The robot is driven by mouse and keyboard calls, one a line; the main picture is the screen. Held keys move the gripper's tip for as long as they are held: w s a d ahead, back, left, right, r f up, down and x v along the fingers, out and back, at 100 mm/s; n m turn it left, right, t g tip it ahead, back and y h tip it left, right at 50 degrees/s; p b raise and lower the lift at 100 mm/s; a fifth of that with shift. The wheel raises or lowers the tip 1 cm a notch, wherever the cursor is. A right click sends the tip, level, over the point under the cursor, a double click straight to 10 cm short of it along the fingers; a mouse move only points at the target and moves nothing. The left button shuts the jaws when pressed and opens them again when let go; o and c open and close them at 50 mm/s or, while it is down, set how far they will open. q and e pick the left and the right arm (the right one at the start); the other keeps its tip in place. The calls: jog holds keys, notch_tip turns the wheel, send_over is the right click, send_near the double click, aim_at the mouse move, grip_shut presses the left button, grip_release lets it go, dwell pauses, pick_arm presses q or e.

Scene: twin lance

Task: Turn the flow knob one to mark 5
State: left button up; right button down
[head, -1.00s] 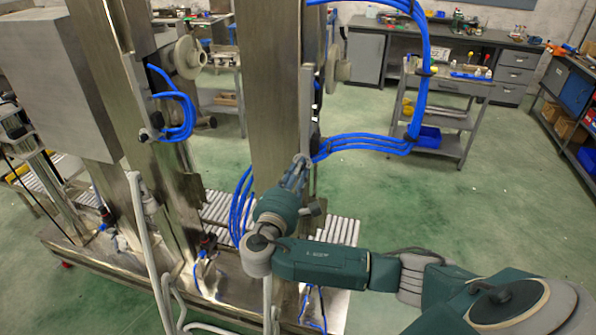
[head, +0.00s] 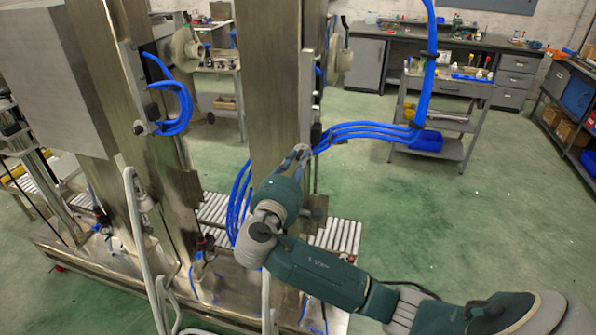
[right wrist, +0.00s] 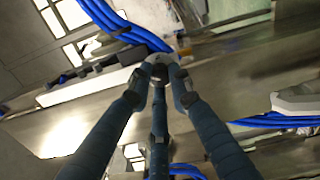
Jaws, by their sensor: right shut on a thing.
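My right gripper (head: 300,156) reaches up to the tall steel column (head: 268,90) in the middle of the head view. In the right wrist view, the fingers of the right gripper (right wrist: 160,75) close around a small, pale grey round knob (right wrist: 158,59). The gripper is shut on this knob, taken to be flow knob one. The fingers hide much of the knob. I cannot read any mark numbers or see a pointer. My left gripper is out of view.
Blue hoses (head: 365,130) arch out beside the column, close to my right gripper. A second steel column (head: 115,90) stands to the left. A grey trolley (head: 465,90) and a workbench (head: 450,38) stand behind. The green floor (head: 440,235) on the right is clear.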

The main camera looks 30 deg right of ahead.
jog(key=shift+f+m+b, duration=0.15)
jog(key=shift+m+b, duration=3.05)
jog(key=shift+b, duration=0.2)
jog(key=shift+f+m+b, duration=0.1)
jog(key=shift+m+b, duration=3.1)
jog(key=shift+b, duration=0.2)
jog(key=c, duration=1.6)
grip_release()
jog(key=shift+r, duration=0.1)
notch_tip(320, 180, up, 10)
jog(key=shift+r, duration=0.1)
